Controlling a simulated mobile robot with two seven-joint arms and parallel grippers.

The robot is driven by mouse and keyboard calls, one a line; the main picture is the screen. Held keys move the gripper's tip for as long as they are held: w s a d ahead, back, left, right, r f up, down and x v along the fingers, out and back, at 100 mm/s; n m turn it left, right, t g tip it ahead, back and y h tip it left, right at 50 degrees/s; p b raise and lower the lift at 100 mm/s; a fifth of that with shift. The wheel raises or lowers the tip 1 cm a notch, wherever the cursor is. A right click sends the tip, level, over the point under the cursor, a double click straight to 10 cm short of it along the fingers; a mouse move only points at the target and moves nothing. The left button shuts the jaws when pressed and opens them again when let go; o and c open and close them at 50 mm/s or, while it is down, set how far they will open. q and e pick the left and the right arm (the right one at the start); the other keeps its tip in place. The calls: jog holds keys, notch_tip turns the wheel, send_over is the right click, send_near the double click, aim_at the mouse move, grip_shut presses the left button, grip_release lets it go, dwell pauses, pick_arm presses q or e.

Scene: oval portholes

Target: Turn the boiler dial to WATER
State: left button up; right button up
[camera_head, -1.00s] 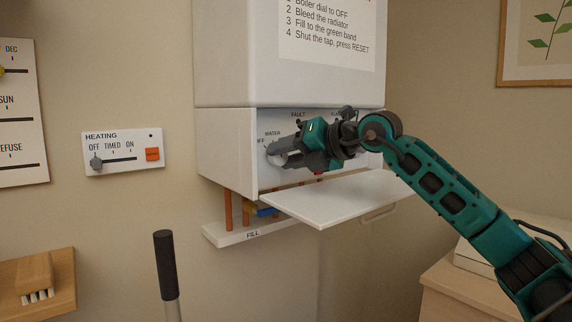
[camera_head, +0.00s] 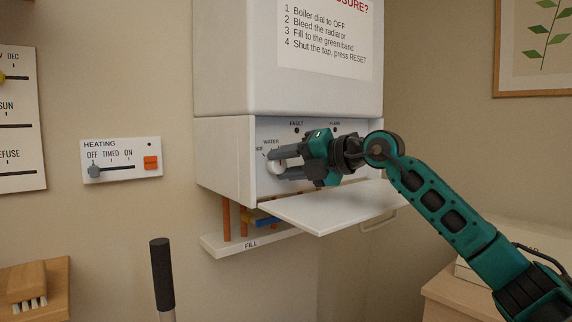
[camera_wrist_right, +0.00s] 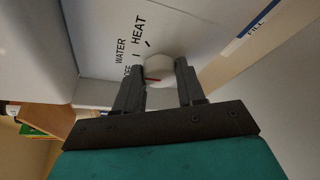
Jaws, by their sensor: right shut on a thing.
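The boiler dial (camera_head: 273,168) is a round white knob on the panel in the boiler's lower part. In the right wrist view the dial (camera_wrist_right: 163,72) sits between my two fingertips. It has a red mark on the side towards the partly hidden OFF label. The WATER (camera_wrist_right: 120,52) and HEAT (camera_wrist_right: 139,28) labels are printed beside it. My right gripper (camera_head: 280,166) is shut on the dial, with one finger on each side of it. My left gripper is not in view.
The boiler's flap (camera_head: 335,207) hangs open below my right gripper. Copper pipes and a FILL shelf (camera_head: 235,245) are under the boiler. A HEATING control (camera_head: 121,160) is on the wall to the left. A dark upright handle (camera_head: 162,273) stands in front.

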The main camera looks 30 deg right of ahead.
jog(key=o, duration=1)
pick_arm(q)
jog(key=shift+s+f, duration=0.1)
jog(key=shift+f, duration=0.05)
pick_arm(e)
jog(key=shift+o, duration=0.3)
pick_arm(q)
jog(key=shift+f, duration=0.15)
pick_arm(e)
jog(key=shift+s, duration=0.1)
jog(key=b+v, duration=0.2)
jog(key=v, duration=0.3)
jog(key=b+v, duration=0.3)
jog(key=v, duration=0.3)
jog(key=shift+d+f, duration=0.15)
jog(key=shift+f, duration=0.05)
jog(key=shift+v, duration=0.8)
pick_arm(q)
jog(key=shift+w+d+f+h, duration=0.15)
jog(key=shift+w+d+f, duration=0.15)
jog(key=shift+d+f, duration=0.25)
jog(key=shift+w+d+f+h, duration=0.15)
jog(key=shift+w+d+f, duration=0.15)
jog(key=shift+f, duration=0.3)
pick_arm(e)
jog(key=shift+r, duration=0.25)
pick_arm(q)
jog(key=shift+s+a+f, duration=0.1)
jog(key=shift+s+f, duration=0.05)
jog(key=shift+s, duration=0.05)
